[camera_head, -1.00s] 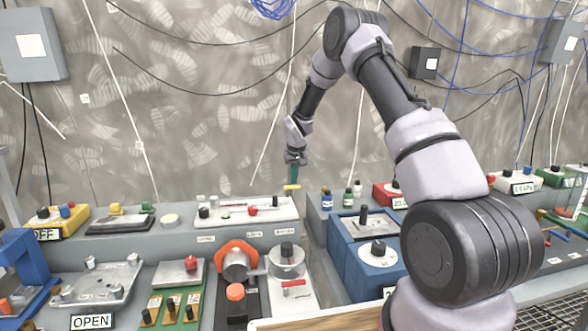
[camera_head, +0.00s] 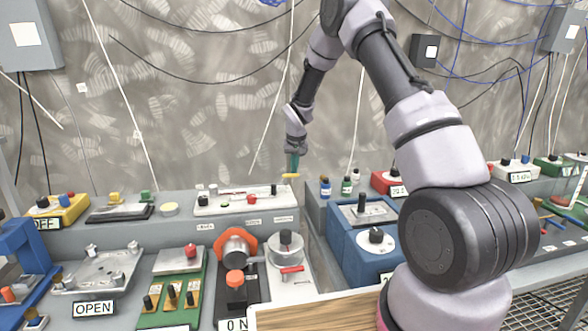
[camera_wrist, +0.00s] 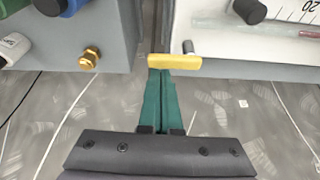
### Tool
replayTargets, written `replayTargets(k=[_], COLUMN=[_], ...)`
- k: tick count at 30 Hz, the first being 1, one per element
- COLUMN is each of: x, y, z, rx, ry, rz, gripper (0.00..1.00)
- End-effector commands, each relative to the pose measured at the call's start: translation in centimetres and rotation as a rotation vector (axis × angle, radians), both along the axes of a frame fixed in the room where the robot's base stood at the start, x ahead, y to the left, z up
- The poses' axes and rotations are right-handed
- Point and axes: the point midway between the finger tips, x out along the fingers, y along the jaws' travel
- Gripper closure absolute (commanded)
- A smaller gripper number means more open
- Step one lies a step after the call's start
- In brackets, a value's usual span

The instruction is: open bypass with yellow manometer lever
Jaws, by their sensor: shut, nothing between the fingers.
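The white manometer panel (camera_head: 240,200) lies on the left grey bench and has a red indicator line. Its scale end also shows at upper right in the wrist view (camera_wrist: 268,28). A small yellow bar (camera_head: 291,175), apparently the lever, shows above the panel's right end. In the wrist view the yellow bar (camera_wrist: 175,62) lies crosswise over the tips of my green fingers, beside a short metal post (camera_wrist: 188,47). My gripper (camera_head: 292,166) is shut and points down at the bar. I cannot tell whether they touch. The bar's mount is hidden.
A gap separates the left bench from the blue unit (camera_head: 352,240) at right. Small bottles (camera_head: 325,187) stand right of the gap. Left are an orange-collared valve (camera_head: 236,247) and an OPEN label (camera_head: 93,309). Black cables hang along the wall behind.

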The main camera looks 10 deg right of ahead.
Motion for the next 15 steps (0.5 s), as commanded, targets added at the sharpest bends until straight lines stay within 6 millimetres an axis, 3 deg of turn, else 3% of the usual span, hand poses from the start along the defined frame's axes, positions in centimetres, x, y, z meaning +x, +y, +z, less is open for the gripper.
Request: replayTargets(k=[15], x=[-0.32], y=[-0.09], z=[0.00], rx=[0.000], ry=[0.000], rz=[-0.090], gripper=[1.00])
